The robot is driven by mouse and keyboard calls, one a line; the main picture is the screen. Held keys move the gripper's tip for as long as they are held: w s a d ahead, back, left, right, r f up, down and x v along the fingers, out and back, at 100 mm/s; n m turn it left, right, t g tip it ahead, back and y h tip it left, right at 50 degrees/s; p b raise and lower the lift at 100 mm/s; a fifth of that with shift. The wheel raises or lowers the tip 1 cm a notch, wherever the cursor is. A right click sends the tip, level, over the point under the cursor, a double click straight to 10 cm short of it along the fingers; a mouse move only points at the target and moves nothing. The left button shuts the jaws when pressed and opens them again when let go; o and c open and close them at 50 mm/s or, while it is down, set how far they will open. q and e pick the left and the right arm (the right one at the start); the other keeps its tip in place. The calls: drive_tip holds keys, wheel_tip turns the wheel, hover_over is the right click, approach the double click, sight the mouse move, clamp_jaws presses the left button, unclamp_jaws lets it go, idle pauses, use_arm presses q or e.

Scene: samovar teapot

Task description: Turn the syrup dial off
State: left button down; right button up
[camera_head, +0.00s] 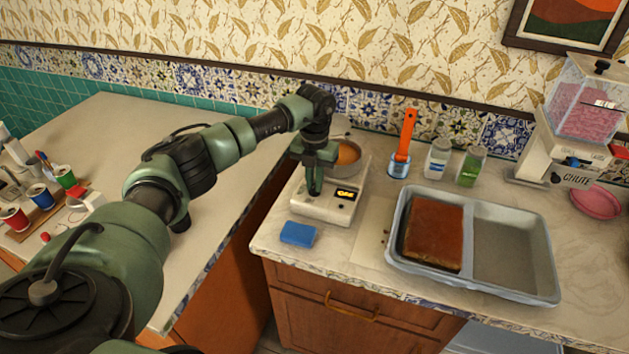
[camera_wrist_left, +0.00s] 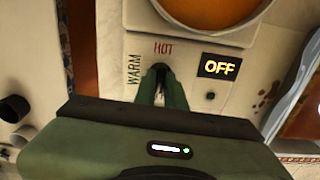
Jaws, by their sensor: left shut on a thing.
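A white syrup warmer (camera_head: 326,204) stands on the right counter, with a pot of orange syrup (camera_head: 348,152) on it. My left gripper (camera_head: 315,190) points down onto the left part of its front panel. In the left wrist view the gripper (camera_wrist_left: 161,95) is shut on the dial, which its fingers mostly hide. The panel (camera_wrist_left: 185,75) shows the words WARM and HOT around the dial. The display (camera_wrist_left: 219,66) to the right reads OFF in yellow letters. My right gripper is not in view.
A blue sponge (camera_head: 297,233) lies just in front of the warmer. A grey tray (camera_head: 512,286) with a brown cake (camera_head: 433,232) sits to the right. An orange-handled tool (camera_head: 405,137) and two jars stand behind. A gap separates the left counter (camera_head: 230,165).

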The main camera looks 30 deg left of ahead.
use_arm(q)
drive_tip(key=shift+w+r+n, duration=0.1)
drive_tip(key=shift+n, duration=0.2)
drive_tip(key=c, duration=1.5)
unclamp_jaws()
wheel_tip(320, 180, up, 6)
drive_tip(key=shift+r+b, duration=0.2)
drive_tip(key=shift+b, duration=0.65)
drive_tip(key=shift+r, duration=0.7)
